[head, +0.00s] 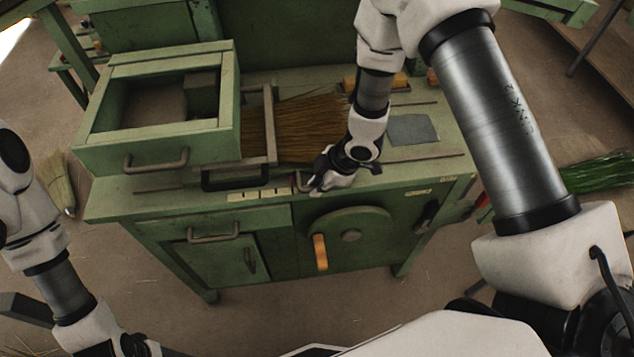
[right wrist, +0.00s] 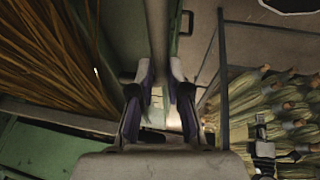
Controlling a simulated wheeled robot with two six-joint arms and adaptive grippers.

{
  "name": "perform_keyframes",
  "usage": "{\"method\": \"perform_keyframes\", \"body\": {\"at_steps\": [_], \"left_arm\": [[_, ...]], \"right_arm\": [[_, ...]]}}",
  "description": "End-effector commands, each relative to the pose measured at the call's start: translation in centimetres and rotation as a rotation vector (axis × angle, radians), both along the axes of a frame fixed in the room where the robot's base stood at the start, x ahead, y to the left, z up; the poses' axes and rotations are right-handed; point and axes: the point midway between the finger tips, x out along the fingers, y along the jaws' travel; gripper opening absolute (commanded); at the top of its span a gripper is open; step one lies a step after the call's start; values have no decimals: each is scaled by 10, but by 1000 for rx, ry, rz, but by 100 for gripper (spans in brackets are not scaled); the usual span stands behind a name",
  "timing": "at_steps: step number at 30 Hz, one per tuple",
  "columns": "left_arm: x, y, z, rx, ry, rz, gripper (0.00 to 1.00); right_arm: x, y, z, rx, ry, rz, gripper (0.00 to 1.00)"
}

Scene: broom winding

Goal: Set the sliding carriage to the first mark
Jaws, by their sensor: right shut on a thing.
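The sliding carriage, a grey-brown upright metal frame (head: 269,124), stands on the green bench beside the straw bundle (head: 300,125). My right gripper (head: 306,183) is at the bench's front edge, just right of the frame's foot. It is shut on the carriage, at its near end; the exact gripped part is mostly hidden by the fingers. In the right wrist view the two fingers (right wrist: 164,88) close around a narrow grey part. Pale yellow mark labels (head: 243,196) sit on the bench's front edge, left of the gripper. My left arm shows at lower left; its fingers cannot be made out.
A green open box (head: 155,140) with a front handle stands left of the carriage. A black handle (head: 235,182) sits below the frame. A grey plate (head: 412,129) lies right of my gripper. A wheel with an orange crank (head: 320,252) is on the bench front.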

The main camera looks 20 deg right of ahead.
Motion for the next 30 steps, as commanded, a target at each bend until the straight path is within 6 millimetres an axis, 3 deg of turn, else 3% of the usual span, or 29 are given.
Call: {"method": "perform_keyframes", "body": {"at_steps": [12, 13, 15, 25, 30], "left_arm": [[0, 0, 1, 0, 0, 0, 0], [0, 0, 0, 0, 0, 0, 0], [0, 0, 0, 0, 0, 0, 0], [0, 0, 0, 0, 0, 0, 0], [0, 0, 0, 0, 0, 0, 0]], "right_arm": [[1, 0, 1, 1, -4, 0, 0], [1, 0, 1, 1, -4, 0, 23], [1, 0, 1, 1, -3, -1, 41], [0, -1, 4, 1, -2, -1, 41], [-6, -10, 29, 3, -5, -3, 41]]}}
